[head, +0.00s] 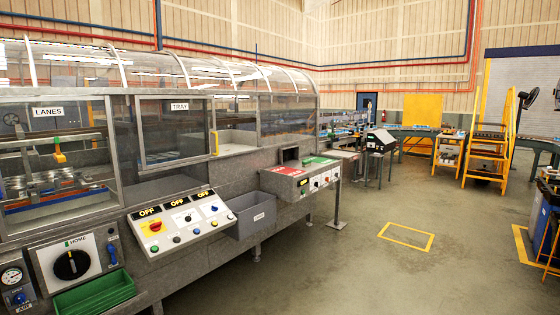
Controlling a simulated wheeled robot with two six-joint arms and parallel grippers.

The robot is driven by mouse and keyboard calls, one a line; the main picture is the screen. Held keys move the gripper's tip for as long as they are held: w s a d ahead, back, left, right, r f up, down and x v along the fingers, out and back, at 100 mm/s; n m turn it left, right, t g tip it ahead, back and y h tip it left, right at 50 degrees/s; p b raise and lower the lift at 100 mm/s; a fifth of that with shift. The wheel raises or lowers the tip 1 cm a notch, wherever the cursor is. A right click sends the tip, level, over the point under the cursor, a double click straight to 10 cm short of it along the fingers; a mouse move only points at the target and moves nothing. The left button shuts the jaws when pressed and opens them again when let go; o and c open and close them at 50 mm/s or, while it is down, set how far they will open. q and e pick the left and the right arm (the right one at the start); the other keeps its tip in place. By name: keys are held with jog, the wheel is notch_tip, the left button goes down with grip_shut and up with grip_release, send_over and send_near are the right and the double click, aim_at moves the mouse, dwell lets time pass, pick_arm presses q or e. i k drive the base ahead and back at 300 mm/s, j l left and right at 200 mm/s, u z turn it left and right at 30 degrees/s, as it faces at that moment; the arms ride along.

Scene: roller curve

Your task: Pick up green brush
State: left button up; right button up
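I see nothing that I can surely call a green brush. A green open tray (95,293) is mounted at the bottom left, below the round black HOME knob, and looks empty. A flat green patch (318,161) lies beside a red one on the farther control box; it is too small to tell what it is. A small yellow piece with a green top (59,150) shows behind the LANES window. Neither of my grippers is in view.
The glazed machine (225,140) fills the left side. A sloped control panel (180,222) and grey bin (252,214) stick out from it. The floor (370,280) right of it is clear, with a yellow outlined rectangle (406,236). Yellow steps (487,155) stand farther back.

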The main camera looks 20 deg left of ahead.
aim_at(306, 163)
jog(key=i, duration=2.65)
jog(key=i+u, duration=0.1)
jog(key=i, duration=2.55)
jog(key=l, duration=0.1)
